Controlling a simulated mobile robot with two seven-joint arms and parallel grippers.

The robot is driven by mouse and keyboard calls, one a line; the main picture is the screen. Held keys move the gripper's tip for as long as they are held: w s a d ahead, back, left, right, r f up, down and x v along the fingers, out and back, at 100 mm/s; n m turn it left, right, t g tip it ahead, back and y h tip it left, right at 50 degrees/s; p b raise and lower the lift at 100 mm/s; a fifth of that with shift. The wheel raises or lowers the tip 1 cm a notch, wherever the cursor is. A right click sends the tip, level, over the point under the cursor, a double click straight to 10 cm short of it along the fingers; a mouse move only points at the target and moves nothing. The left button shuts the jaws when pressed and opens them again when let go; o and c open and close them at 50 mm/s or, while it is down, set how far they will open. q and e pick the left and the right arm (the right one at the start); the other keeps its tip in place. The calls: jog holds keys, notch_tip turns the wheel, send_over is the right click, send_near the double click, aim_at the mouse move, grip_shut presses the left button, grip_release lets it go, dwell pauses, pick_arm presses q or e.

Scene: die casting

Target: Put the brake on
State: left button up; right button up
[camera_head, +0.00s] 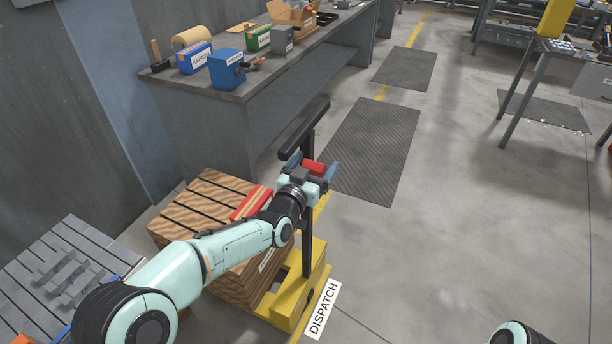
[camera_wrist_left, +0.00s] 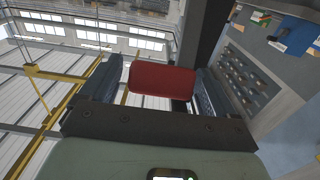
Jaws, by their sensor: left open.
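A yellow pallet truck (camera_head: 313,277) has a tall black post (camera_head: 308,222) with a black handle bar (camera_head: 304,131) at its top. A red brake lever (camera_head: 314,167) shows as a small red block at the post, just below the bar. My left gripper (camera_head: 311,173) is open around it, one blue-grey finger on each side. In the left wrist view the red block (camera_wrist_left: 162,80) sits between the two open fingers, with a gap on the left; contact on the right is unclear. My right gripper is out of view.
A dispatch sign (camera_head: 324,309) lies in front. Open floor (camera_head: 452,228) with dark mats (camera_head: 375,152) stretches right.

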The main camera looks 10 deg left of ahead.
pick_arm(q)
jog(key=v, duration=1.3)
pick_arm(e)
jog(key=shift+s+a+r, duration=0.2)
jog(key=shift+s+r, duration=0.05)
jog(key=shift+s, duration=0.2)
